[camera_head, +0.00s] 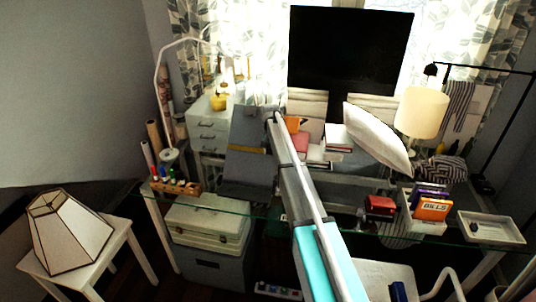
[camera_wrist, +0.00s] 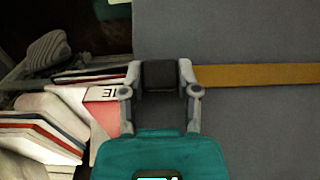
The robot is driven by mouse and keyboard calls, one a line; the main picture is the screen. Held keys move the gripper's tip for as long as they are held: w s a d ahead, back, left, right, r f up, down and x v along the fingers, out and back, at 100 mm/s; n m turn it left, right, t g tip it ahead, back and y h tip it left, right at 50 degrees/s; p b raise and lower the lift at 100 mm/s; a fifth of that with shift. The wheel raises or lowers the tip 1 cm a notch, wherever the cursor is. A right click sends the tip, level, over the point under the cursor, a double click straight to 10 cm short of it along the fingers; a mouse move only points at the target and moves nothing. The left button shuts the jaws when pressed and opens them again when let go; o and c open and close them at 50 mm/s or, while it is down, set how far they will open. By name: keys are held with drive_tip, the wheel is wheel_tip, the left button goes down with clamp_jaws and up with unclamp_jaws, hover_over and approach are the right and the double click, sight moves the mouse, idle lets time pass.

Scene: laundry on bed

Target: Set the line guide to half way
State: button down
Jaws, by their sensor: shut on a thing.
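The line guide is a flat yellow-brown bar (camera_wrist: 255,75) lying across a grey upright board (camera_wrist: 250,130). In the head view the bar (camera_head: 245,149) crosses the board (camera_head: 246,180) near the middle of its visible height. In the wrist view my gripper (camera_wrist: 160,76) is shut on a dark block (camera_wrist: 160,74) at the bar's left end, with one finger on each side of it. In the head view my arm covers the board's right edge, and my fingertips cannot be made out there.
The board stands on a glass desk (camera_head: 330,215). Pens in a wooden holder (camera_head: 176,187) are to its left, books (camera_head: 338,137) and a white pillow (camera_head: 378,138) to its right. A dark screen (camera_head: 350,50) is behind. A white tray (camera_head: 492,228) lies at the far right.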

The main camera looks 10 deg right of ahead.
drive_tip(key=shift+w+d+r, duration=0.1)
drive_tip(key=shift+w+r, duration=0.05)
drive_tip(key=shift+r, duration=0.05)
drive_tip(key=shift+c, duration=1.6)
unclamp_jaws()
